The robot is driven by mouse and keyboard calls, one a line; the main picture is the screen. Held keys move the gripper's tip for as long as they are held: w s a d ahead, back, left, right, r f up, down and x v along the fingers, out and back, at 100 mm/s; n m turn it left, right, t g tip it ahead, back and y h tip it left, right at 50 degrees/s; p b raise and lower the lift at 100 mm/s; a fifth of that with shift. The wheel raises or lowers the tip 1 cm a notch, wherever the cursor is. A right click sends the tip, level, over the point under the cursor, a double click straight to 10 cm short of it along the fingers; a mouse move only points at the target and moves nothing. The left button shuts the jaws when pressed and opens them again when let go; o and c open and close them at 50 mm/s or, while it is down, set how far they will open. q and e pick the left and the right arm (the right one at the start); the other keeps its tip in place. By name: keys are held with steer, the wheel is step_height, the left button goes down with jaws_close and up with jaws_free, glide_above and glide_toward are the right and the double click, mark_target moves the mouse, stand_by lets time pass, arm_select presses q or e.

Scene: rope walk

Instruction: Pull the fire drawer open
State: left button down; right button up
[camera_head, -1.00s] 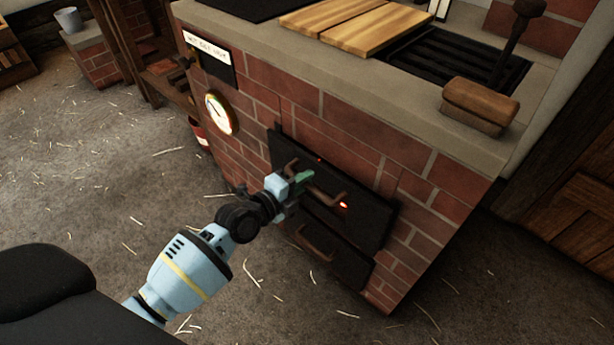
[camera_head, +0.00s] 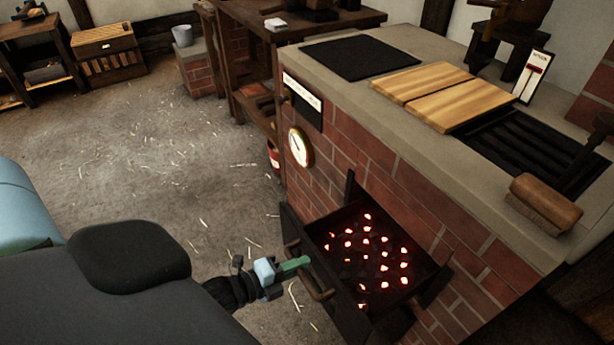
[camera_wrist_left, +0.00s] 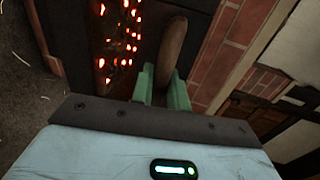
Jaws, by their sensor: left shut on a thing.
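The fire drawer (camera_head: 347,312) is a dark metal drawer that stands out from the brick stove, with several glowing red coals (camera_head: 365,245) inside. Its brown curved handle (camera_head: 319,284) is on the drawer's front. My left gripper (camera_head: 303,264) is at the front of the drawer, shut on the handle. In the left wrist view, the green fingers (camera_wrist_left: 163,86) stand on either side of the brown handle (camera_wrist_left: 173,48), with the coals beyond to the left. My right gripper is not in view.
The brick stove (camera_head: 372,150) has wooden boards (camera_head: 425,95), a black grate and a wooden block (camera_head: 544,204) on top. A round gauge (camera_head: 300,147) is on its side. A red bucket (camera_head: 273,157) stands by the far corner. The straw-strewn floor (camera_head: 150,170) to the left is clear.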

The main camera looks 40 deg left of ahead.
arm_select(q)
steer(key=c, duration=1.4)
jaws_free()
steer(key=shift+c, duration=0.2)
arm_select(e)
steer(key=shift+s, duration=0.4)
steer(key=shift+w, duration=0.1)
arm_select(q)
steer(key=shift+s+a, duration=0.1)
steer(key=shift+s, duration=0.15)
steer(key=p+v, duration=0.1)
steer(key=v, duration=0.6)
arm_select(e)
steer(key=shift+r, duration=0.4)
arm_select(q)
steer(key=shift+s, duration=0.15)
